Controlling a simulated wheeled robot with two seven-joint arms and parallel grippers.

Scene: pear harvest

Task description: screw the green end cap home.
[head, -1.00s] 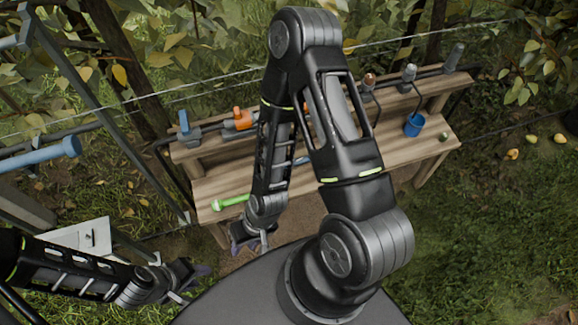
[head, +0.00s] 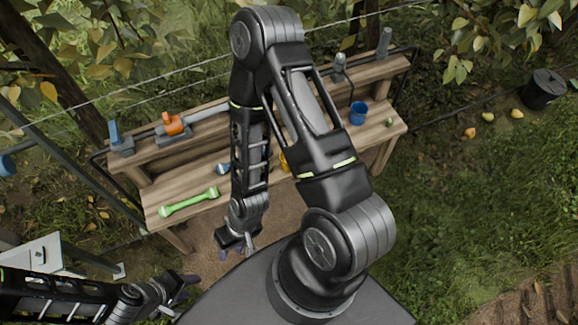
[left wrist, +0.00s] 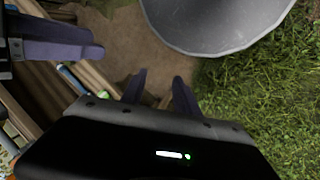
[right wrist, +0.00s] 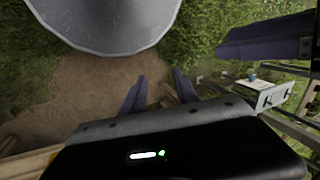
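No green end cap can be made out for certain. A light green bar with thicker ends (head: 190,202) lies on the bench's lower board at its left end, and a small green round object (head: 390,121) sits near the right end, too small to identify. My left gripper (head: 190,283) is at the lower left of the head view, off the bench. In the left wrist view its fingers (left wrist: 158,88) are apart with nothing between. My right gripper (head: 238,248) hangs in front of the bench. In the right wrist view its fingers (right wrist: 160,88) are apart and empty.
The wooden bench (head: 155,218) carries an orange-handled valve (head: 173,124), a blue-handled fitting (head: 117,138) and a blue cup (head: 358,113). My right arm hides its middle. A white panel (head: 35,262) stands lower left. A black bucket (head: 544,88) stands on grass at right.

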